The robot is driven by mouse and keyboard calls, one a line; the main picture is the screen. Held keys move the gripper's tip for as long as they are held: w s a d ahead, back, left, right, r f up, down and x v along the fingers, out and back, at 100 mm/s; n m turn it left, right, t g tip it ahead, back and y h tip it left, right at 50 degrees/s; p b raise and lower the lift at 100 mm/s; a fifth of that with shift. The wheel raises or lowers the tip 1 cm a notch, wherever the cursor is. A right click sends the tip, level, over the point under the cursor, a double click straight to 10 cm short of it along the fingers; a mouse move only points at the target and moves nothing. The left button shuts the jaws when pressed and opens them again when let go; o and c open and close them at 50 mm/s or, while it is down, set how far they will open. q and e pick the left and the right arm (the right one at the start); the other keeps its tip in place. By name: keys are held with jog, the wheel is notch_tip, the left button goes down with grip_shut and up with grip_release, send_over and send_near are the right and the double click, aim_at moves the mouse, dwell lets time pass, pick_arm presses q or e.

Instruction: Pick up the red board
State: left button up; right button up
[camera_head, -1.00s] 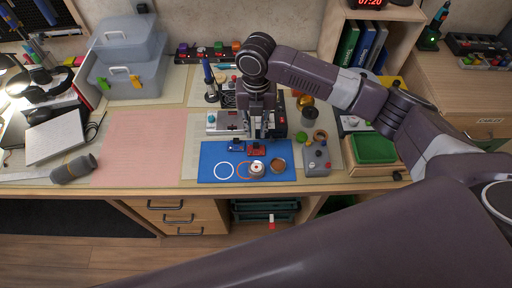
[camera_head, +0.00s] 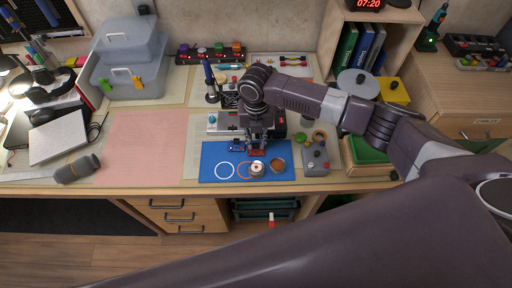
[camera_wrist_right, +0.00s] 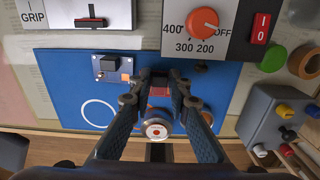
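The red board (camera_head: 258,152) lies on the blue mat (camera_head: 215,174), toward its middle. In the right wrist view a red patch of the board (camera_wrist_right: 160,91) shows between the fingertips; its sides are hidden by the fingers. My right gripper (camera_head: 259,142) points down right at the board. In the right wrist view the right gripper (camera_wrist_right: 160,80) has its two fingers apart, one on each side of the red patch. I cannot tell whether they touch the board. My left gripper is not in view.
A small blue board (camera_wrist_right: 112,68) sits just left of the right gripper. A solder spool (camera_wrist_right: 157,128) and a round tin (camera_head: 277,166) stand in front of it. A grey knob box (camera_head: 315,160) stands to the right. The pink sheet (camera_head: 145,148) at left is clear.

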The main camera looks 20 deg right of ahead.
grip_shut()
